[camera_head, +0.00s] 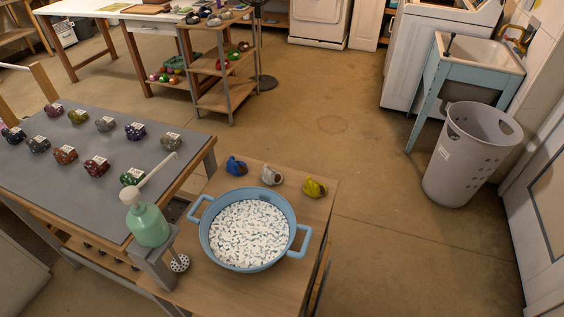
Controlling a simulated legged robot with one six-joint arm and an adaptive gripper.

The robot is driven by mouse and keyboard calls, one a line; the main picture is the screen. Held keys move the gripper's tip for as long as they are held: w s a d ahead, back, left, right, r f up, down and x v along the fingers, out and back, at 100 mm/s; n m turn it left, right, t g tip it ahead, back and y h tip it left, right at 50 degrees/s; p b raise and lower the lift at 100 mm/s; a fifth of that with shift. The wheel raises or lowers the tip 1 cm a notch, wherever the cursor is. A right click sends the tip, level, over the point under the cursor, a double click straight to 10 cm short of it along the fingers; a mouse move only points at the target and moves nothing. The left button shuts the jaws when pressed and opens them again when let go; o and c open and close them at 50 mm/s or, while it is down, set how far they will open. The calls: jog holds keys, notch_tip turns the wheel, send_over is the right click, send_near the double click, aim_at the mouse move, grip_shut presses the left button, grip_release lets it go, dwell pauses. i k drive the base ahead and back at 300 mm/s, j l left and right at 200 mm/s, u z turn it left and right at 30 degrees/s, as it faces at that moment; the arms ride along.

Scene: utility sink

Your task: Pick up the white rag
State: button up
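A small crumpled white rag (271,175) lies near the back edge of a small wooden table (319,215). It sits between a blue rag (236,166) on its left and a yellow rag (314,188) on its right, apart from both. A blue two-handled tub (293,254) filled with small white pieces stands just in front of them. My gripper is not in view.
A green pump bottle (148,224) with a long white spout stands left of the tub. A grey laundry basket (462,165) and sink (478,52) are at right. The middle floor is clear.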

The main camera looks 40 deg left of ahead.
aim_at(270, 177)
jog(key=i+u, duration=0.4)
jog(key=i, duration=0.2)
jog(key=i+l+u, duration=0.25)
jog(key=i+u, duration=0.15)
jog(key=i, duration=0.15)
jog(key=i+l+u, duration=0.15)
jog(key=u, duration=0.35)
jog(key=i+l+u, duration=0.2)
jog(key=u, duration=0.25)
jog(key=i+l+u, duration=0.2)
jog(key=u, duration=0.3)
jog(key=l+u, duration=0.45)
jog(key=i+l+u, duration=0.1)
jog(key=l+u, duration=0.2)
jog(key=u, duration=0.2)
jog(key=l+u, duration=0.45)
jog(key=i+l+u, duration=0.15)
jog(key=u, duration=0.2)
jog(key=i+l+u, duration=0.1)
jog(key=l+u, duration=0.2)
jog(key=i+l+u, duration=0.45)
jog(key=l, duration=0.15)
jog(key=i+l+u, duration=0.1)
jog(key=l+u, duration=0.15)
jog(key=l, duration=0.1)
